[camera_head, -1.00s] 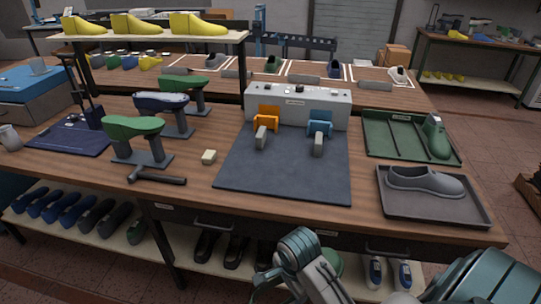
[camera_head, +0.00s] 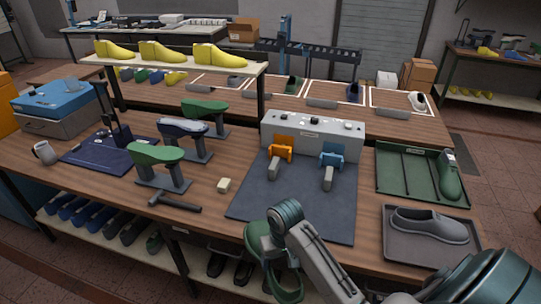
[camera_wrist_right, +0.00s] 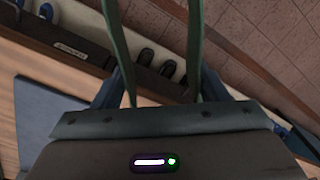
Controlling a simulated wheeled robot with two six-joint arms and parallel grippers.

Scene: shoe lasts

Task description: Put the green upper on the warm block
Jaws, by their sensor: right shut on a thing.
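My right gripper (camera_head: 276,258) is at the front edge of the bench, mostly hidden behind its own wrist. It is shut on a green upper (camera_head: 257,238), which shows on both sides of the wrist. In the right wrist view, green strips of the upper (camera_wrist_right: 196,50) run up between the dark fingers (camera_wrist_right: 158,88). The warm block, an orange clamp-like block (camera_head: 281,150), stands at the left front of the grey machine (camera_head: 312,130), bare of any upper. A blue block (camera_head: 331,158) stands to its right. My left gripper is not in view.
A dark mat (camera_head: 300,205) lies before the machine. At right are a green tray (camera_head: 405,190) with a green shoe (camera_head: 449,175) and a grey tray (camera_head: 400,254) with a grey shoe (camera_head: 430,225). Shoe stands, a hammer (camera_head: 175,202) and a small pale block (camera_head: 223,185) are at left.

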